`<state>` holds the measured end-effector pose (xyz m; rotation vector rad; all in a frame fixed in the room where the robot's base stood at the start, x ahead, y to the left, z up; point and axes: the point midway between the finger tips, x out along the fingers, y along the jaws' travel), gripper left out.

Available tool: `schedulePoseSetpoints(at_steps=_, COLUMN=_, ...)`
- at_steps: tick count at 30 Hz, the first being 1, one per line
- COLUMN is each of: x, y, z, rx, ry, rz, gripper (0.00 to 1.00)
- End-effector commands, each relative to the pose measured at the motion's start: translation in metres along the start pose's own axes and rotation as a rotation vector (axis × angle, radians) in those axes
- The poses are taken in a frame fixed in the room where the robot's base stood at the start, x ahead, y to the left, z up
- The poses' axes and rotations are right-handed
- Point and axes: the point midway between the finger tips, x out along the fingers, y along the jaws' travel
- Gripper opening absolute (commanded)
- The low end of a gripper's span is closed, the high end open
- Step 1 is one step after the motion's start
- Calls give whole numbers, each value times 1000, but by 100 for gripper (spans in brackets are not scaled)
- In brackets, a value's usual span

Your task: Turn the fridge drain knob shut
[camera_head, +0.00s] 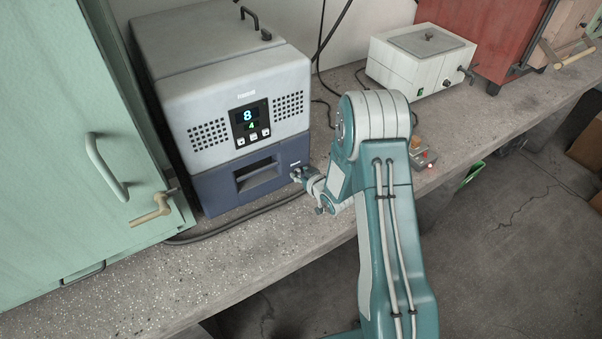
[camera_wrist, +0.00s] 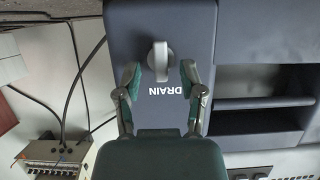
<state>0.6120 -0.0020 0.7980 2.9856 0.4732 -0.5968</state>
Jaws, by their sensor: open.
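The fridge (camera_head: 225,80) has a light grey upper body and a dark blue lower part with a recessed slot. The drain knob (camera_wrist: 161,58) is a small light grey lever on the dark blue panel, beside the "DRAIN" lettering (camera_wrist: 169,92). In the wrist view its bar lies roughly up and down. My gripper (camera_wrist: 159,72) is open, with one finger on each side of the knob and a visible gap to each. In the head view my gripper (camera_head: 300,176) is at the fridge's lower right front; the knob is not clearly visible there.
A green cabinet (camera_head: 75,120) with a grey handle and a brass lever stands left. A white box (camera_head: 420,62) stands at the back right. A small switch box (camera_head: 420,158) sits on the concrete bench (camera_head: 255,238). A dark hose (camera_head: 235,228) runs along the fridge's base.

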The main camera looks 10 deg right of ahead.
Motion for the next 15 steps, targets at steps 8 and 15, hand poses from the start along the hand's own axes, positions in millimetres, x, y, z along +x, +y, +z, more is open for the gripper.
schedulePoseSetpoints(at_steps=8, x=1, y=0, z=0, rx=0, ry=0, rz=0, gripper=34)
schedulePoseSetpoints(at_steps=15, x=1, y=0, z=0, rx=0, ry=1, rz=0, gripper=0)
